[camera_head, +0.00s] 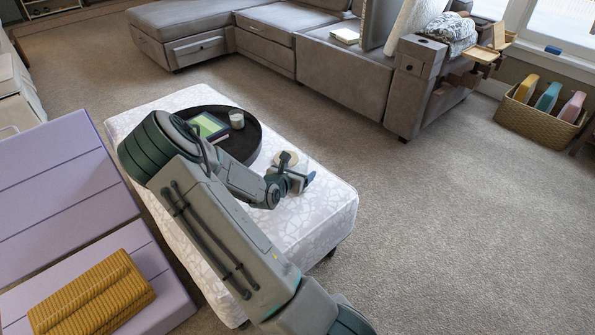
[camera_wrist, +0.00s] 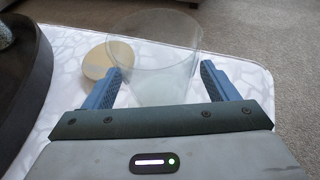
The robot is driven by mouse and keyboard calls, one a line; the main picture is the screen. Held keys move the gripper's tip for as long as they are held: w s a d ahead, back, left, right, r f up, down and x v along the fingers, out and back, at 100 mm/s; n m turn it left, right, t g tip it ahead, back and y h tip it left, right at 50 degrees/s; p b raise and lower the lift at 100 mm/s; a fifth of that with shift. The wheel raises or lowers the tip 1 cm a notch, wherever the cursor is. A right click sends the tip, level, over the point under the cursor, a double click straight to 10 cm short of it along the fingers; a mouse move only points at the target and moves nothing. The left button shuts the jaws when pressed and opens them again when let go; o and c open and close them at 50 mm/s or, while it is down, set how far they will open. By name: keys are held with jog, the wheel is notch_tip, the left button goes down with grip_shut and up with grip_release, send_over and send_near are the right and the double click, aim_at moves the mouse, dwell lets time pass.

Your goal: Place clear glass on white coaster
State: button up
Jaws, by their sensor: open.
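The clear glass (camera_wrist: 155,50) is in the wrist view, with its wide round rim toward the top of the picture. It is between the two blue fingers of my gripper (camera_wrist: 160,70), which are open on either side of it. I cannot tell whether its base touches the surface below. A round, pale cream coaster (camera_wrist: 112,60) lies on the white patterned ottoman (camera_wrist: 75,45), just left of the glass and partly behind the left finger. In the head view, my gripper (camera_head: 298,175) is low over the ottoman beside the coaster (camera_head: 286,158); the glass is hard to make out there.
A dark round tray (camera_head: 250,150) with a green-covered book (camera_head: 208,126) and a small white candle-like cup (camera_head: 236,119) is on the ottoman, left of the coaster. The ottoman's right end (camera_head: 335,200) is clear. A grey sofa (camera_head: 345,75) stands behind.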

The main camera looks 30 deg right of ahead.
jog(key=p+v, duration=0.4)
jog(key=v, duration=0.8)
jog(key=s+a+r+m+g+y, duration=0.1)
jog(key=s+r+m+g+y, duration=0.1)
jog(key=s+r+m+g, duration=0.8)
jog(key=s+a+r+m+t+y, duration=0.2)
jog(key=s+a+r+m+y, duration=0.1)
jog(key=a+m, duration=0.4)
jog(key=s+a+r+m+t+y, duration=0.2)
jog(key=s+a+m+y, duration=0.4)
jog(key=a, duration=0.3)
jog(key=shift+s+r+m+y, duration=0.3)
jog(key=shift+s+r+m, duration=0.1)
jog(key=shift+r, duration=0.5)
jog(key=shift+a, duration=0.1)
notch_tip(320, 180, up, 32)
jog(key=t+p, duration=0.2)
jog(key=p, duration=2.6)
jog(key=shift+d+p, duration=0.2)
jog(key=shift+p, duration=0.1)
jog(key=shift+r, duration=0.1)
